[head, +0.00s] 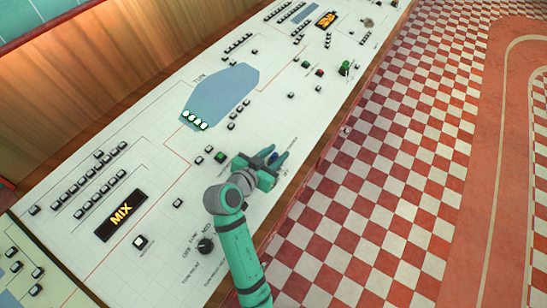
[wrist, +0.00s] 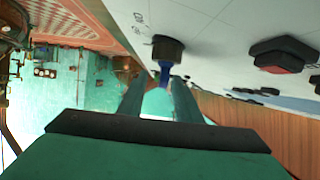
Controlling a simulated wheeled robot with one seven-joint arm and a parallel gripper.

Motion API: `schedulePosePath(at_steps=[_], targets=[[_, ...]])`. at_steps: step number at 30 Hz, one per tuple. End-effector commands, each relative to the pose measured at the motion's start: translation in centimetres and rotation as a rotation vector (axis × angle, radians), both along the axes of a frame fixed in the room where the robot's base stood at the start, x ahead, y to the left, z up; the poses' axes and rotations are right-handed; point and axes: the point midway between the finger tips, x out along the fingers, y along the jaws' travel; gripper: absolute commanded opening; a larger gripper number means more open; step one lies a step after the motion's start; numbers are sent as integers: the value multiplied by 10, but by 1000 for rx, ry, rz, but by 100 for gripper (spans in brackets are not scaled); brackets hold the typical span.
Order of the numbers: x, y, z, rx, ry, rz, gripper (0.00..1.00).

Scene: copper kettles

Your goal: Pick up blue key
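A small dark blue spot, apparently the key (head: 273,156), shows between the fingers, and the lock is largely hidden.
The white panel (head: 150,170) carries many small buttons, a MIX display (head: 121,214) and a dark knob (head: 205,245). A green button (head: 220,157) lies left of my gripper. A red button (wrist: 280,60) stands right of the lock. Checkered floor (head: 390,190) lies beyond the panel's right edge.

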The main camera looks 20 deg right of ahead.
Motion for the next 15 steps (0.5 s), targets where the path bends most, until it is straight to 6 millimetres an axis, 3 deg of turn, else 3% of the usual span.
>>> schedulePosePath(at_steps=[6,10,15], targets=[[2,4,0,0,0,9,31],[2,5,0,0,0,11,3],[2,6,0,0,0,12,0]])
